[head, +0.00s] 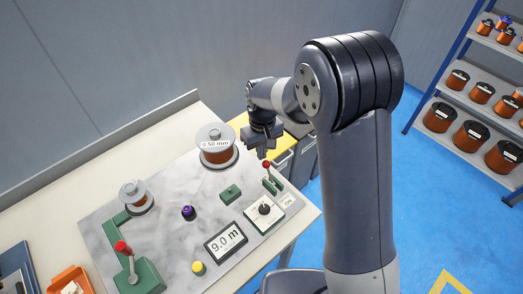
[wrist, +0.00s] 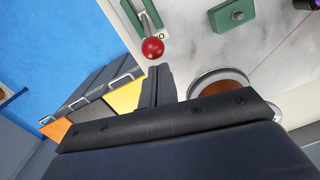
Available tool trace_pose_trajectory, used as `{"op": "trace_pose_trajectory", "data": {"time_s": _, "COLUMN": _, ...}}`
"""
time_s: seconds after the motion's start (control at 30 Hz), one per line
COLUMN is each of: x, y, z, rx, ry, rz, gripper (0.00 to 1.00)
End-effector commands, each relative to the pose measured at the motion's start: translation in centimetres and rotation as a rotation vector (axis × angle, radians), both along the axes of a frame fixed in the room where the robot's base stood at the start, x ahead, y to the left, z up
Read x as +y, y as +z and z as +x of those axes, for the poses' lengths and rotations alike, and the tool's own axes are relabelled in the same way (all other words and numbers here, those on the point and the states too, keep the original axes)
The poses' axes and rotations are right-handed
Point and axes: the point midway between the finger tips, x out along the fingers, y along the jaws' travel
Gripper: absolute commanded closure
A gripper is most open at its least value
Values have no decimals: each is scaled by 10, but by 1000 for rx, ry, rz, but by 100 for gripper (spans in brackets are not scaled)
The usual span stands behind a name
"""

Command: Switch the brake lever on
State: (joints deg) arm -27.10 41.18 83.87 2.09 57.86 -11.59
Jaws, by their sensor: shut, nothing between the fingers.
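A small lever with a red knob (head: 266,164) stands on a green slotted base (head: 272,185) at the right of the grey panel, with an ON label (head: 288,200) at the base's near end. The lever leans to the far end, away from ON. In the wrist view the red knob (wrist: 152,48) is just beyond the fingertips and partly covers a label. My gripper (head: 263,150) is shut and empty, just above and behind the knob; its fingers also show in the wrist view (wrist: 157,72). Whether they touch the knob I cannot tell.
Another red-knobbed lever (head: 123,248) stands on a green box at front left. A large wire spool (head: 216,150) is left of my gripper. A black rotary knob (head: 265,209), a green block (head: 230,193) and a 9.0 m display (head: 226,242) are nearby.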

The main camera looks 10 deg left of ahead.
Motion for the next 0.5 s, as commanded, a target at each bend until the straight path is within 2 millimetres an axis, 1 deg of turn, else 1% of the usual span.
{"op": "trace_pose_trajectory", "data": {"time_s": 0.5, "x": -3, "y": 3, "z": -3, "rx": -51, "ry": -1, "rz": 59, "gripper": 100}}
